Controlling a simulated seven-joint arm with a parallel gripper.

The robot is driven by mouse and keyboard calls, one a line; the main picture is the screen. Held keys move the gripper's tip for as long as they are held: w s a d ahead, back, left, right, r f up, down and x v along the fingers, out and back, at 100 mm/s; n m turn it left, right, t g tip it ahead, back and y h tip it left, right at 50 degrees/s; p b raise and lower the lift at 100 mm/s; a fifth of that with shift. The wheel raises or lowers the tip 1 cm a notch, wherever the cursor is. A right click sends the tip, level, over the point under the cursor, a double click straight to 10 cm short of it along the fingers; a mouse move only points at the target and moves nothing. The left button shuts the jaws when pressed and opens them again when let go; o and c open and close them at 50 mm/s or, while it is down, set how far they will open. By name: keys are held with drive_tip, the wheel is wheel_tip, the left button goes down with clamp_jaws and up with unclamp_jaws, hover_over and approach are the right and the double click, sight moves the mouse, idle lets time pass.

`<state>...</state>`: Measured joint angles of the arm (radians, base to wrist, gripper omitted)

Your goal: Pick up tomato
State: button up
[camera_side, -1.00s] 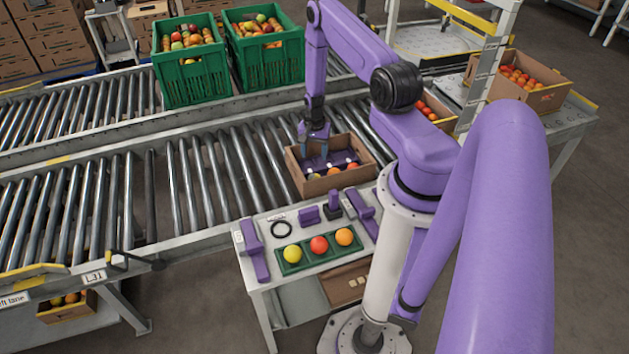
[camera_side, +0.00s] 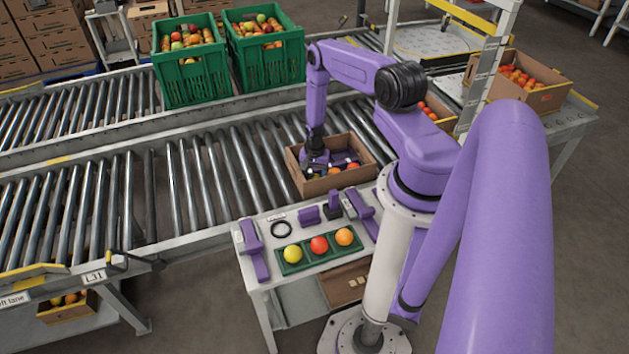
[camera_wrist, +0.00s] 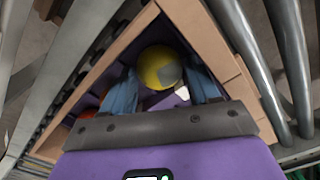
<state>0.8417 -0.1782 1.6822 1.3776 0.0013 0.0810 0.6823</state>
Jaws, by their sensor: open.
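My gripper (camera_side: 316,160) is lowered into an open cardboard box (camera_side: 333,183) on the roller conveyor. In the wrist view my gripper (camera_wrist: 165,92) has its two blue fingers apart, on either side of a yellow tomato (camera_wrist: 160,68). Whether the fingers touch it I cannot tell. An orange-red tomato (camera_wrist: 104,89) lies beside the left finger, partly hidden. In the side view, orange and red tomatoes (camera_side: 334,170) show along the near side of the box. The yellow one is mostly hidden there by the gripper.
The box walls (camera_wrist: 88,70) stand close around the fingers. A bench (camera_side: 262,213) in front holds a green tray (camera_side: 282,267) with yellow, red and orange tomatoes. Two green crates (camera_side: 190,80) of produce stand behind. Bare rollers (camera_side: 200,185) lie left of the box.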

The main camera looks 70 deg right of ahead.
drive_tip(key=shift+f, duration=0.4)
drive_tip(key=c, duration=0.4)
drive_tip(key=shift+r, duration=0.15)
